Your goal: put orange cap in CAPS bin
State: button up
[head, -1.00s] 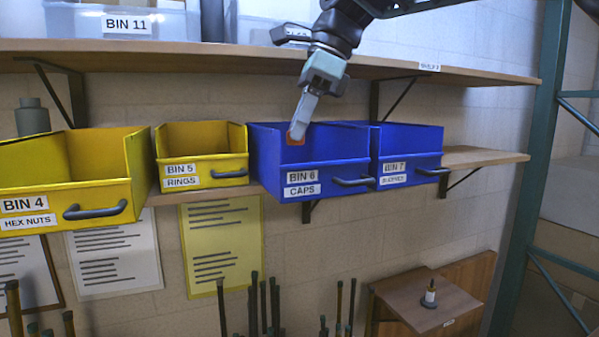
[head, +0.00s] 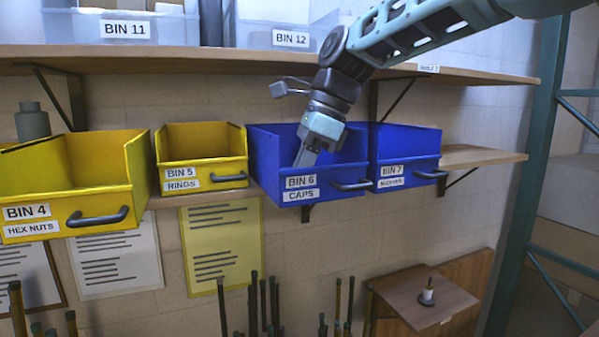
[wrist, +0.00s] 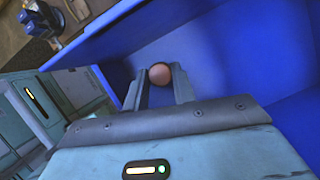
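The orange cap (wrist: 160,73) shows in the wrist view as a small round orange-brown piece between my two fingertips, touching both. My gripper (head: 303,163) points down into the blue CAPS bin (head: 327,179), labelled BIN 6, with its fingertips below the level of the rim. The front wall hides the tips and the cap in the head view. In the wrist view my gripper (wrist: 160,78) is shut on the cap, with the blue inside of the bin (wrist: 215,40) around and beyond it. I cannot tell how far the cap is from the bin floor.
Blue BIN 7 (head: 408,172) stands close on the right, and yellow BIN 5 RINGS (head: 203,172) on the left. BIN 4 HEX NUTS (head: 75,195) is farther left. The upper shelf (head: 210,60) runs above the bins, close to my arm.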

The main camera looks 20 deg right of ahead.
jog(key=shift+o, duration=0.3)
jog(key=shift+d+r, duration=0.1)
jog(key=shift+r, duration=0.15)
jog(key=b+v, duration=0.2)
jog(key=v, duration=0.9)
jog(key=shift+r, duration=0.35)
jog(key=shift+d, duration=0.1)
